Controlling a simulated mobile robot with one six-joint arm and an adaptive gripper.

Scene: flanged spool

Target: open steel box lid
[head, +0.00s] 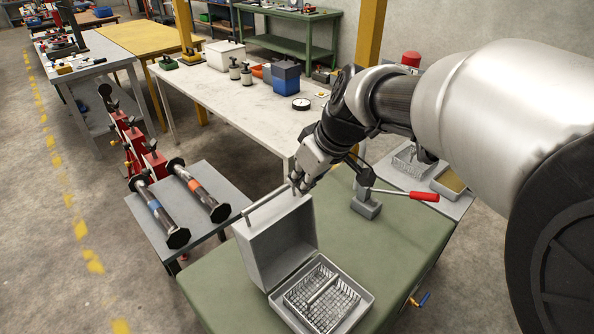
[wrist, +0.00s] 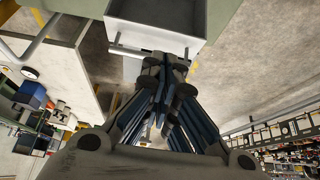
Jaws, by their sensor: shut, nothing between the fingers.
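The grey steel box stands on the green-topped table. Its lid (head: 272,243) is raised and stands about upright, with a bar handle (head: 265,203) along its upper edge. The box's lower part (head: 365,297) is open and shows wire baskets (head: 322,295) inside. My gripper (head: 297,186) is at the right end of the lid's upper edge, close to the handle's end. Its fingers are shut with nothing between them. In the wrist view the fingertips (wrist: 166,64) are just below the pale lid (wrist: 150,38). Whether they touch it I cannot tell.
A lever tool with a red grip (head: 424,196) stands on the green table (head: 215,285), right of the lid. A grey stand (head: 205,245) at left carries two dark spools (head: 198,193). A pale workbench (head: 225,95) is behind.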

